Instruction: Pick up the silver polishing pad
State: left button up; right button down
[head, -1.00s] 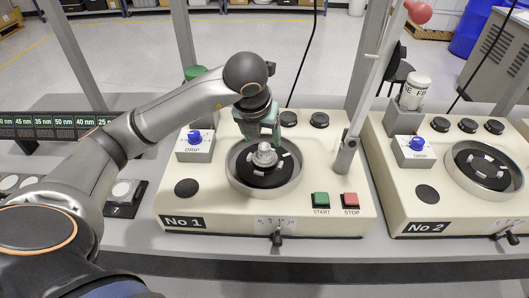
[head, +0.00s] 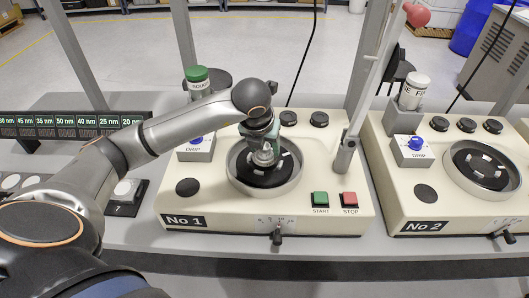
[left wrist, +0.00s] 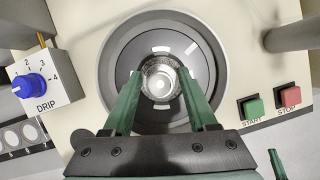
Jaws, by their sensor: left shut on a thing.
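The silver polishing pad (head: 262,157) is a small round silver piece at the middle of the black disc in the bowl of machine No 1 (head: 240,188). My left gripper (head: 264,150) comes down on it from above. In the left wrist view the pad (left wrist: 159,80) sits between the two green fingers of my left gripper (left wrist: 159,76), which are shut on its sides. The pad still appears low over the disc; whether it touches cannot be told.
A drip box with a blue knob (left wrist: 31,87) stands left of the bowl. The green START button (head: 320,198) and red STOP button (head: 350,199) are at its right front. A post (head: 348,150) rises on the right. Machine No 2 (head: 440,200) stands further right.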

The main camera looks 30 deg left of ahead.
pick_arm(q)
jog(key=c, duration=0.4)
jog(key=shift+r, duration=0.15)
